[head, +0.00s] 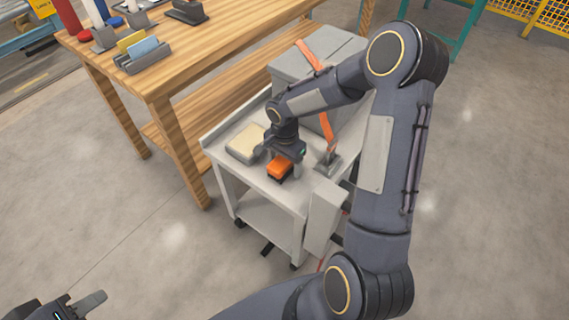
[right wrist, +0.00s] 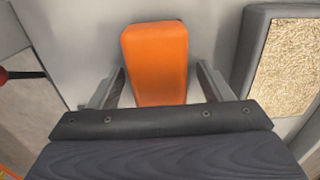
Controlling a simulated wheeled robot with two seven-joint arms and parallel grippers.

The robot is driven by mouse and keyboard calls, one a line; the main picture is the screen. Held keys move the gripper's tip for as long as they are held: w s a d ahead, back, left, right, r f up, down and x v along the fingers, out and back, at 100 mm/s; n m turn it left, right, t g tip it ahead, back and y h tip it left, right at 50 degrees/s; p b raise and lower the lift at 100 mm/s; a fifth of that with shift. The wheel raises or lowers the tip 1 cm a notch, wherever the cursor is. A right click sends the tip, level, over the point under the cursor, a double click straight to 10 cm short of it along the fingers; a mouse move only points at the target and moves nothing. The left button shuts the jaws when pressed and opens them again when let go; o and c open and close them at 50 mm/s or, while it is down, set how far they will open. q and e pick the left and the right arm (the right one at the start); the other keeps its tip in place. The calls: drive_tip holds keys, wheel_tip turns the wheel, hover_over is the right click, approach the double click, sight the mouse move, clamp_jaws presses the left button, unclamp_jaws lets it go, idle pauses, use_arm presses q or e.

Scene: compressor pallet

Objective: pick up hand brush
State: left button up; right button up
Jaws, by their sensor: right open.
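An orange block with a dark underside (head: 279,169), which looks like the hand brush, lies on the grey cart's top near its front edge; I cannot make out bristles. In the right wrist view its orange top (right wrist: 155,60) shows between and beyond the two fingers. My right gripper (head: 282,158) is open, just above and behind the block, with a finger on each side and no clear contact. Its fingers also show in the right wrist view (right wrist: 160,88). My left gripper (head: 78,303) is at the bottom left, far from the cart, partly cut off.
A grey holder with a cream, rough-textured pad (head: 244,143) lies beside the block. A grey box (head: 312,55) with an orange strap stands at the cart's back. A metal fitting (head: 328,164) is to the right. A wooden bench (head: 180,55) stands behind left.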

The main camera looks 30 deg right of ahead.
drive_tip(key=c, duration=1.1)
wheel_tip(320, 180, up, 10)
drive_tip(key=shift+r+p, duration=0.1)
drive_tip(key=shift+p, duration=0.65)
drive_tip(key=shift+c, duration=0.2)
